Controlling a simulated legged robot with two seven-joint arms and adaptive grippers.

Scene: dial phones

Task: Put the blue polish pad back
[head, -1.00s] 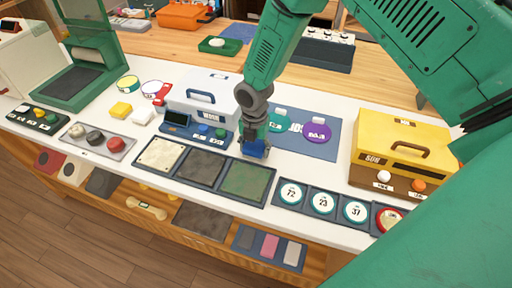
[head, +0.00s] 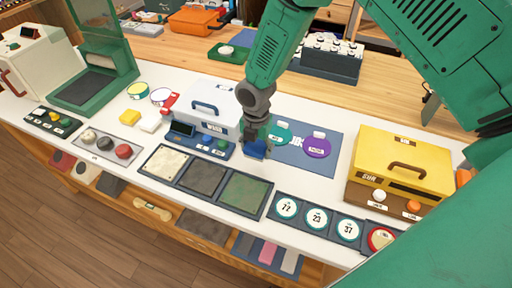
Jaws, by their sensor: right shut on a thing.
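My right gripper (head: 256,138) hangs down from its green arm over the white counter, shut on a small blue pad (head: 256,151). The blue pad is at the fingertips, just behind the green textured panel (head: 244,191) and right of the blue control strip of the white box. Whether the pad touches the counter I cannot tell. The fingers partly hide it. The panel is the right one of three in a dark tray, beside a dark panel (head: 203,178) and a cream panel (head: 162,162). My left gripper is not in view.
A white box (head: 212,98) stands left of the gripper. A blue mat (head: 318,165) with teal and purple discs lies to its right, then a yellow box (head: 404,167). Numbered dials (head: 317,220) line the front edge. Grey and pink pads (head: 268,252) lie on the shelf below.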

